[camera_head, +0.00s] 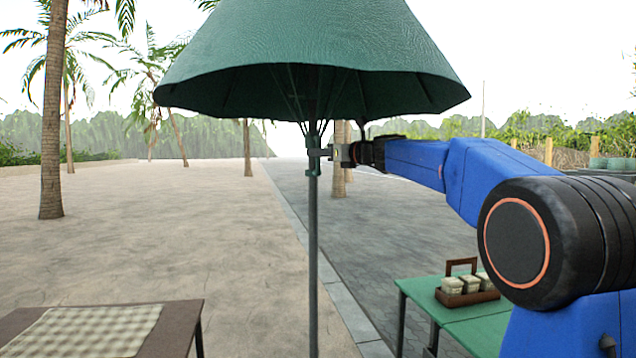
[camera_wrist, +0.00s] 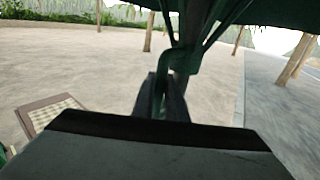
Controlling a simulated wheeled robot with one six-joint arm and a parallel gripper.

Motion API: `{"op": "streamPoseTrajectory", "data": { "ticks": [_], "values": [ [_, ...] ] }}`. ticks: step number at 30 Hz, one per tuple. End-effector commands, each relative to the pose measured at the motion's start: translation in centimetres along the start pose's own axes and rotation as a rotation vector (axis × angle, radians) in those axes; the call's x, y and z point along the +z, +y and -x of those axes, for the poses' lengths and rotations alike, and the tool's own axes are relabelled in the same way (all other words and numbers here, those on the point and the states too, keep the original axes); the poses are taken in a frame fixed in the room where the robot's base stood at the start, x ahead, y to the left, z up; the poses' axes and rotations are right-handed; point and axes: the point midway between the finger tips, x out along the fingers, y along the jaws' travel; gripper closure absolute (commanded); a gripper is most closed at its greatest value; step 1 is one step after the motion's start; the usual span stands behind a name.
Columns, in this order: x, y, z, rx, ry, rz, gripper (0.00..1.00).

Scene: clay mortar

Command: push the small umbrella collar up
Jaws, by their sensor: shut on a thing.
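A green umbrella (camera_head: 310,55) stands in the middle of the head view, its canopy partly spread and drooping. Its thin grey pole (camera_head: 313,260) runs straight down below it. The small green collar (camera_head: 313,160) sits around the pole just under the canopy, with ribs rising from it; it also shows in the wrist view (camera_wrist: 180,62). My gripper (camera_head: 335,153) reaches in from the right and is shut on the collar's side. In the wrist view the fingers (camera_wrist: 162,100) close around a green handle-like part of the collar. The exact contact is dark there.
A green table (camera_head: 420,290) at lower right carries a wooden caddy (camera_head: 468,297) with pale jars. A brown table (camera_head: 180,325) with a checked cloth (camera_head: 85,330) stands at lower left. Palm trees stand behind. The paving around the pole is open.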

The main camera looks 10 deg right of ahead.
Motion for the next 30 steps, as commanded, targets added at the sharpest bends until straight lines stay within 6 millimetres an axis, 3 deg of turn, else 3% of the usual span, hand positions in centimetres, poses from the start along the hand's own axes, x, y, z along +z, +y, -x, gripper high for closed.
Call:
{"op": "streamPoseTrajectory", "data": {
  "ticks": [1,3,12,21,30],
  "values": [
    [2.2,0.0,0.0,-0.001,-0.007,0.006,1.00],
    [4.3,-0.1,0.0,-0.002,-0.006,0.006,1.00],
    [11.1,-0.1,0.1,-0.002,-0.005,0.003,1.00],
    [14.3,-0.1,0.1,-0.001,-0.004,0.001,1.00],
    [14.8,-0.1,0.1,-0.001,-0.003,0.001,1.00]
  ]
}}
